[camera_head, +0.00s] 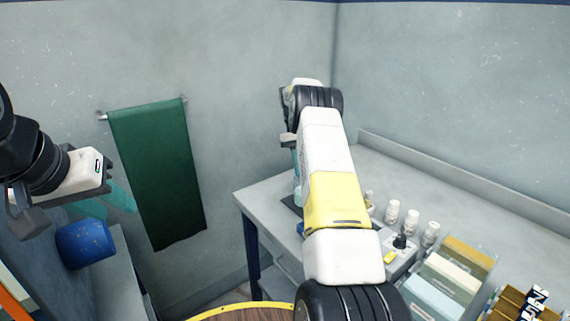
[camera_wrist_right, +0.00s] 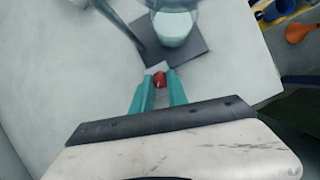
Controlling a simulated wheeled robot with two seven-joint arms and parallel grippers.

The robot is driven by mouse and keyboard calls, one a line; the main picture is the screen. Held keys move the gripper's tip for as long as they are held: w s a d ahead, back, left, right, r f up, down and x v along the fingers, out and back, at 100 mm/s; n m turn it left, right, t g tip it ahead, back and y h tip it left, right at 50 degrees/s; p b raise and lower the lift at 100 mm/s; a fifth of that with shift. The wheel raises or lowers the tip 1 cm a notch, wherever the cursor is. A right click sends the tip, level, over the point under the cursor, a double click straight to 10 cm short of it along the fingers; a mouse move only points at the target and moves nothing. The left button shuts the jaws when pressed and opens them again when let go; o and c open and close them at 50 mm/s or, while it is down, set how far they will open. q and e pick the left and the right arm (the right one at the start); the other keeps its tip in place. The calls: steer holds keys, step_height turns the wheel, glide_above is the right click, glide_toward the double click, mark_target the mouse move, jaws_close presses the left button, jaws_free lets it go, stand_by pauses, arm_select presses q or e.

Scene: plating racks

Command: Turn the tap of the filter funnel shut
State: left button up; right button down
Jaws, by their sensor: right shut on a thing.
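In the right wrist view, the red tap (camera_wrist_right: 159,79) of the filter funnel sits between the teal fingertips of my right gripper (camera_wrist_right: 160,85), which is shut on it. A round clear glass vessel with pale liquid (camera_wrist_right: 173,28) is just beyond the tap, over a dark square plate (camera_wrist_right: 196,47). I cannot tell the tap's angle. In the head view my right arm hides the funnel and most of that gripper. My left gripper (camera_head: 106,203) is at the far left of the head view, its teal fingers apart and empty, away from the bench.
The grey bench (camera_head: 262,196) holds several white bottles (camera_head: 410,221) and trays of coloured packs (camera_head: 447,272) to the right of my arm. A dark green cloth (camera_head: 158,170) hangs on the wall. A blue drum-like object (camera_head: 85,244) is below my left gripper.

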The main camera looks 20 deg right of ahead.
steer(key=c, duration=1.3)
jaws_free()
